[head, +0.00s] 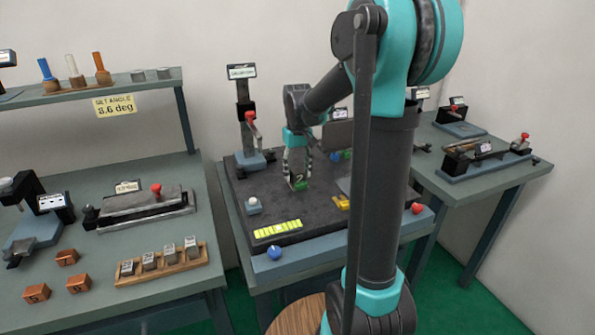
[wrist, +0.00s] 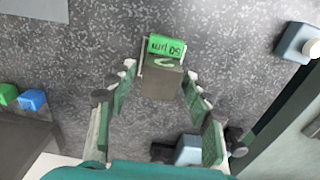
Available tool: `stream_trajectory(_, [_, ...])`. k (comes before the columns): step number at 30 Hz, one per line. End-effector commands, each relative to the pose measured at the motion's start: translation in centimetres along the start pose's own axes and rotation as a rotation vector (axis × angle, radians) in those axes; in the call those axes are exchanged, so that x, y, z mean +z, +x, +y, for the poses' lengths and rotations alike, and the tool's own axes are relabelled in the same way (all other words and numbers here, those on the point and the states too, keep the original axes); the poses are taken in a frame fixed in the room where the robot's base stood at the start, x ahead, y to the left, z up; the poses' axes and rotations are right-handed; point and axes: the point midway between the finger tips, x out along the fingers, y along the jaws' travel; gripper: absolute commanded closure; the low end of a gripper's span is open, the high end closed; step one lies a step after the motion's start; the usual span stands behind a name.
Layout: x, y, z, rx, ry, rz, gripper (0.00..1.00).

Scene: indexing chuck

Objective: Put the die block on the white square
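A grey-brown block with a pale "2" mark, which looks like the die block (wrist: 162,82), stands on the dark speckled mat in the wrist view, between and just beyond my fingertips. A green piece marked "50 µm" (wrist: 167,46) shows at its far side; I cannot tell whether they touch. Thin white lines beside the block look like part of the white square (wrist: 141,58), mostly hidden by the block. My gripper (wrist: 159,72) is open, with small gaps between fingers and block. In the head view my gripper (head: 298,168) points down over the green piece (head: 299,186).
A yellow-green strip (head: 278,229), a white-knobbed button box (head: 253,206) and a blue knob (head: 274,252) lie toward the front left. A gauge stand (head: 247,120) rises at the back left. Green and blue blocks (wrist: 32,99) lie left in the wrist view.

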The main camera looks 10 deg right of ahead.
Motion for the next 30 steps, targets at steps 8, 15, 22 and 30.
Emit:
stream_trajectory(8, [0.0, -0.1, 0.0, 0.000, 0.000, 0.000, 0.46])
stream_trajectory(15, [0.0, -2.2, 0.0, 0.000, 0.000, 0.000, 0.46])
stream_trajectory(22, [0.1, -7.0, 0.0, 0.000, 0.000, 0.000, 0.46])
stream_trajectory(30, [0.0, -11.7, 0.0, 0.000, 0.000, 0.000, 0.46])
